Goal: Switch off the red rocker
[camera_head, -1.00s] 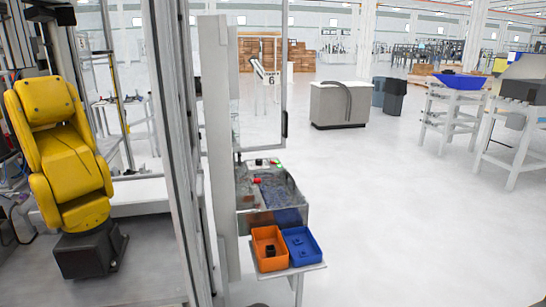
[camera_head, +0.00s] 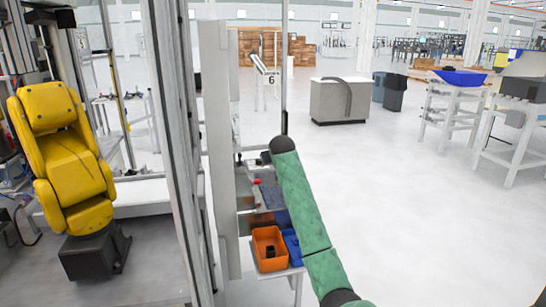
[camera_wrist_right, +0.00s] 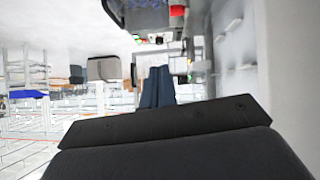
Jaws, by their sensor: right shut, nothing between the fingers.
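In the right wrist view, a small red part (camera_wrist_right: 158,40), which may be the red rocker, shows beside a green one (camera_wrist_right: 138,37) on the machine's control strip. Whether it is pressed is too small to tell. A larger red knob (camera_wrist_right: 177,10) shows above; it also appears in the head view (camera_head: 256,181). My right gripper (camera_wrist_right: 158,72) is shut and empty, its fingertips pointing toward the strip, apparently a short way off it. In the head view my green right arm covers the right part of the machine and hides the strip. My left gripper is out of view.
An orange bin (camera_head: 268,262) and a partly hidden blue bin (camera_head: 292,246) stand in front of the machine. A tall pale post (camera_head: 219,140) rises close on its left. A yellow arm (camera_head: 65,160) stands further left.

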